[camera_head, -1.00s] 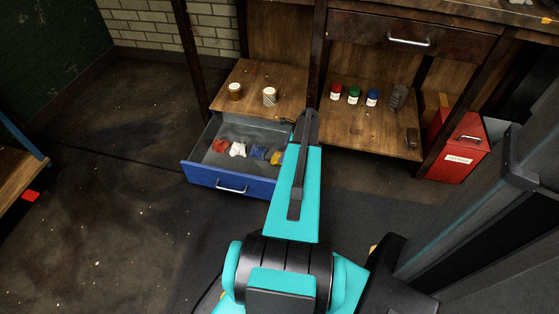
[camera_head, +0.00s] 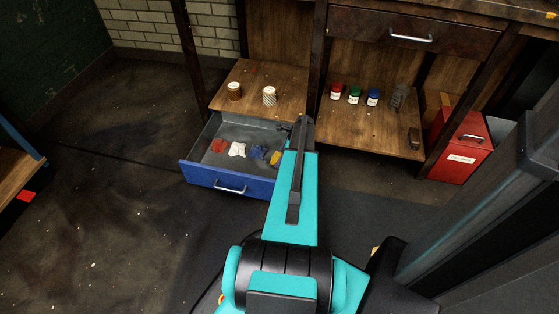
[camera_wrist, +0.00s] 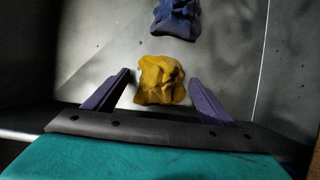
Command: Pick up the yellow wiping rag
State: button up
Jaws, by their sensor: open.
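The yellow wiping rag (camera_wrist: 161,79) lies crumpled on the grey drawer floor in the wrist view. My gripper (camera_wrist: 161,84) is open, with one purple finger on each side of the rag's near part. I cannot tell the height of the fingers above the drawer floor. In the head view the rag (camera_head: 276,158) shows at the right end of a row of rags, partly beside my arm. My gripper is mostly hidden behind my arm there. The open blue drawer (camera_head: 228,182) holds the rags.
A blue rag (camera_wrist: 177,17) lies just beyond the yellow one. A white rag (camera_head: 237,149) and a red rag (camera_head: 218,145) lie farther left. Small paint jars (camera_head: 354,94) stand to the right.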

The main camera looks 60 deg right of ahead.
jog(key=c, duration=1.2)
jog(key=shift+o, duration=0.2)
jog(key=shift+r, duration=0.1)
notch_tip(320, 180, up, 18)
jog(key=p, duration=0.6)
jog(key=o, duration=0.3)
jog(key=shift+c, duration=0.9)
